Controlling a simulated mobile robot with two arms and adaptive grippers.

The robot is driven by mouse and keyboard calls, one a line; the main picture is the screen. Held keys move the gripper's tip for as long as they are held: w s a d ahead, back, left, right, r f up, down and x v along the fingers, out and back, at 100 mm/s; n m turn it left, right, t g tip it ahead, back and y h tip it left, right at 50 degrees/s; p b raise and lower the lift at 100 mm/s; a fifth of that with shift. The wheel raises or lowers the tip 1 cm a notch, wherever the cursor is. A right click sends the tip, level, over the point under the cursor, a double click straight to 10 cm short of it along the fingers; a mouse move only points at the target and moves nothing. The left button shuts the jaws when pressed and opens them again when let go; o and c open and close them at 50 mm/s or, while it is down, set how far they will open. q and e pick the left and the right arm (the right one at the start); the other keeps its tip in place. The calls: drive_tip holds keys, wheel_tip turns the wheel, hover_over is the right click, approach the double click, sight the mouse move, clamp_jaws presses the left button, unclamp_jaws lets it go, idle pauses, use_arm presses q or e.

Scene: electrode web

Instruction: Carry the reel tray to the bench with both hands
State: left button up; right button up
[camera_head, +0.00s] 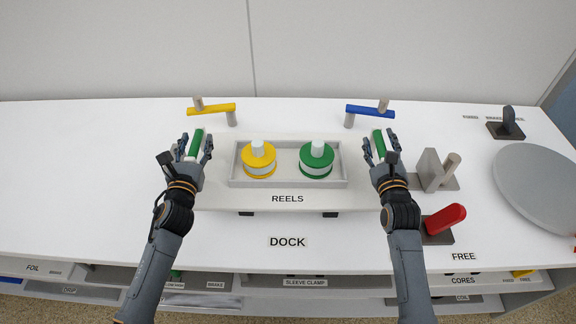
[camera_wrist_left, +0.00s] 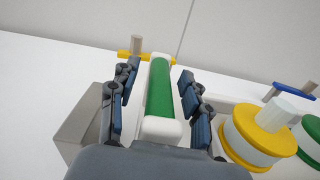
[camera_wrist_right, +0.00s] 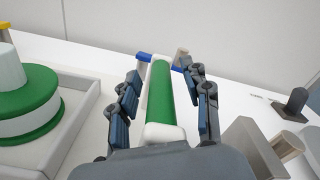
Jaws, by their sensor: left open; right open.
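The white reel tray (camera_head: 234,178) stands on the white bench, with a label REELS on its front. It holds a yellow-flanged reel (camera_head: 258,160) on the left and a green-flanged reel (camera_head: 316,160) on the right. My left gripper (camera_head: 193,146) is open around the tray's left green handle (camera_wrist_left: 160,92), with a finger on each side and gaps between. My right gripper (camera_head: 380,147) is open around the right green handle (camera_wrist_right: 160,95) in the same way. The green grips lie between the fingers in both wrist views, and the jaws are not closed on them.
A yellow bar (camera_head: 211,109) and a blue bar (camera_head: 370,111) on posts stand behind the tray. At right are a grey block with a peg (camera_head: 435,172), a red lever (camera_head: 444,219) and a large grey disc (camera_head: 540,185). The bench's left part is clear. Labelled shelves lie below.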

use_arm(q)
clamp_jaws()
use_arm(e)
clamp_jaws()
use_arm(q)
drive_tip(key=shift+w+r+p, duration=0.1)
drive_tip(key=shift+r+p, duration=0.25)
drive_tip(key=shift+r, duration=0.15)
use_arm(e)
drive_tip(key=shift+w+r, duration=0.1)
drive_tip(key=shift+r, duration=0.35)
use_arm(q)
drive_tip(key=shift+a+r+p, duration=0.1)
drive_tip(key=shift+r+p, duration=0.65)
use_arm(e)
drive_tip(key=shift+r, duration=0.7)
drive_tip(key=shift+f, duration=0.1)
